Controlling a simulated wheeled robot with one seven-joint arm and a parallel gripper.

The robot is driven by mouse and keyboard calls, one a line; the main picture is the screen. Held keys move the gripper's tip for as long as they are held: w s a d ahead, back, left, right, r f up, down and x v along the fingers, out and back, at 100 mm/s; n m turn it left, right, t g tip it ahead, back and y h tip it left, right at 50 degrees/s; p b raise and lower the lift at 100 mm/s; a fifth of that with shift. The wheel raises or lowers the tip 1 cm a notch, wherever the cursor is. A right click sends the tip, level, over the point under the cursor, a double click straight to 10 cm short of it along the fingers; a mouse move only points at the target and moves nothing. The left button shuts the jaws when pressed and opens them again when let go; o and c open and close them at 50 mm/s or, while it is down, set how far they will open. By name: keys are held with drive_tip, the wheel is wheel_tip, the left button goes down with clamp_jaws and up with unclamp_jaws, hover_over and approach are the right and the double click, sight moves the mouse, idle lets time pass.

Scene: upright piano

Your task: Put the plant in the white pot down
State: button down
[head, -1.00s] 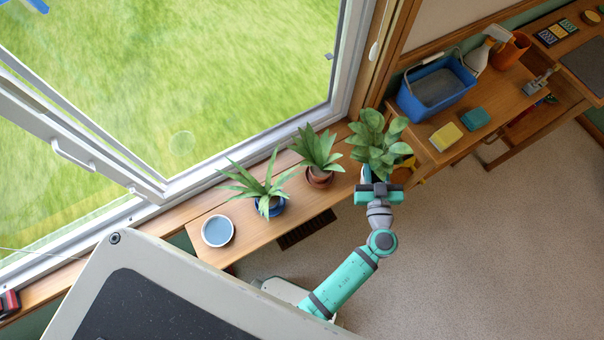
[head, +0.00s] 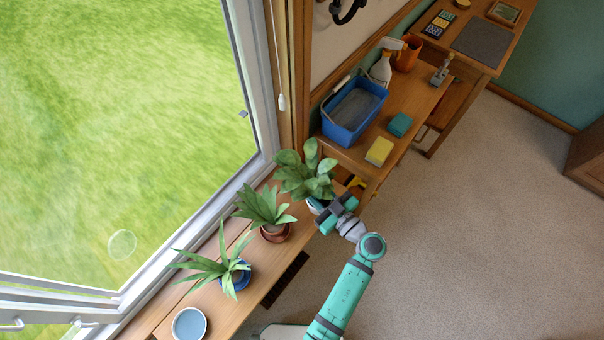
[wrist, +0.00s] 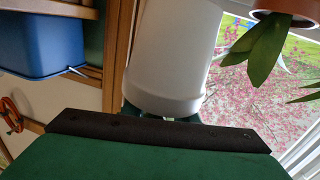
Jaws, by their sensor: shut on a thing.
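The broad-leaved green plant (head: 306,172) is at the far right end of the window shelf in the head view. Only a little of its white pot (head: 314,205) shows there, under the leaves. My gripper (head: 331,215) is at the pot's right side, shut on it. In the wrist view the white pot (wrist: 175,50) fills the middle, just beyond the dark gripper edge (wrist: 155,130), which hides the grip itself. I cannot tell whether the pot's base touches the shelf.
The wooden window shelf (head: 212,297) also holds a plant in a brown pot (head: 275,233), one in a blue pot (head: 241,280), and a blue-and-white dish (head: 189,324). A bench beyond holds a blue bucket (head: 353,110), yellow sponge (head: 379,151) and teal sponge (head: 400,124). Carpet (head: 480,220) at right is clear.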

drive_tip(key=w+f, duration=0.9)
drive_tip(key=f, duration=0.2)
drive_tip(key=shift+w+a, duration=0.25)
drive_tip(key=shift+a, duration=0.1)
drive_tip(key=shift+f, duration=0.1)
drive_tip(key=c, duration=1.4)
unclamp_jaws()
